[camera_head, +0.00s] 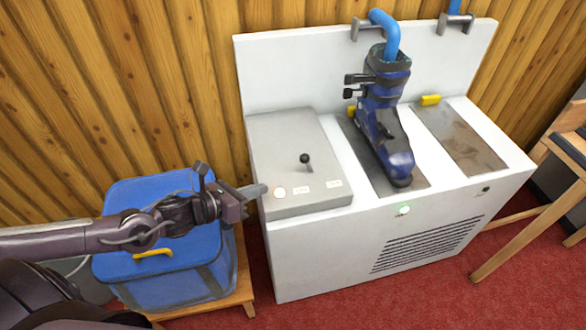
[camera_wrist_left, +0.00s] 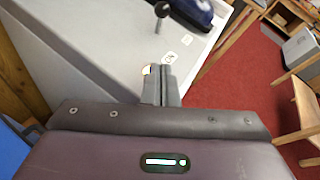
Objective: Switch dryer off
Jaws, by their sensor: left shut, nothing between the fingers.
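The dryer (camera_head: 285,245) is a white cabinet with a tall back panel and a raised grey control box (camera_head: 280,140) on its left. A lever with a black knob (camera_head: 304,158) stands roughly upright on the box; the knob also shows at the top of the left wrist view (camera_wrist_left: 162,9). My left gripper (camera_head: 258,190) is shut and empty beside the box's front left edge, close to the round marking, contact unclear.
A dark blue ski boot (camera_head: 385,130) stands on the dryer's middle dark strip, under a blue hose (camera_head: 388,35). The right strip (camera_head: 460,138) is bare. A blue box (camera_head: 160,275) on a wooden stand is below my left arm. A wooden bench (camera_head: 545,185) stands right.

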